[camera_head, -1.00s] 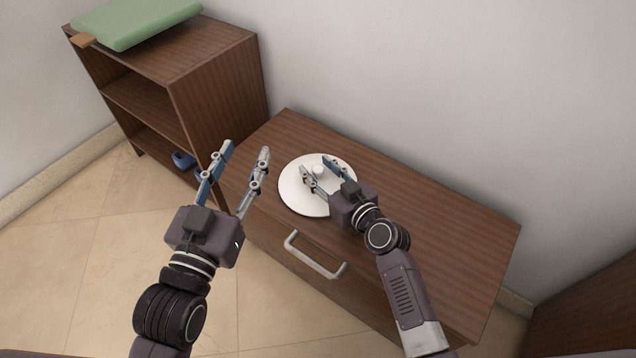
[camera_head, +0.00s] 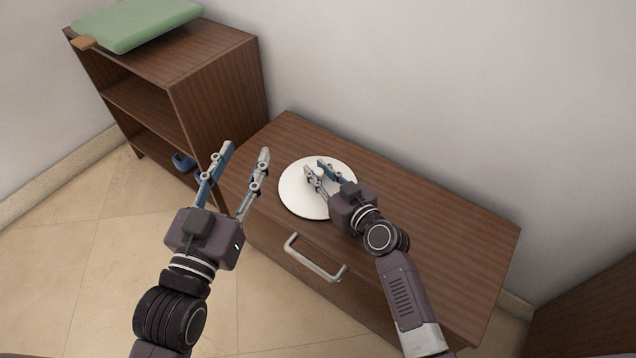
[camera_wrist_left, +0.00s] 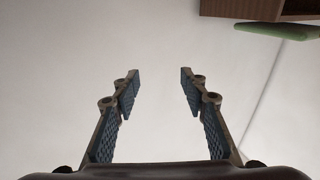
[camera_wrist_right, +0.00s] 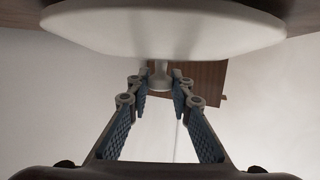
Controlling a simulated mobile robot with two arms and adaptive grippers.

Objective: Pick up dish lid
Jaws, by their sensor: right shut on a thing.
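The dish lid (camera_head: 296,192) is a round white disc with a knob at its middle, lying over the left part of the wooden cabinet top. In the right wrist view its broad face (camera_wrist_right: 160,30) fills the top and its knob (camera_wrist_right: 160,76) sits between my fingertips. My right gripper (camera_head: 317,169) is shut on the knob, which the fingers mostly hide in the head view. Whether a dish lies under the lid is hidden. My left gripper (camera_head: 244,152) is open and empty, left of the lid; it also shows open in the left wrist view (camera_wrist_left: 158,80).
The low cabinet (camera_head: 440,235) has a free top to the right of the lid and a metal drawer handle (camera_head: 315,260) at its front. An open shelf unit (camera_head: 215,85) stands at the back left with a green item (camera_head: 135,22) on top. A wall runs behind.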

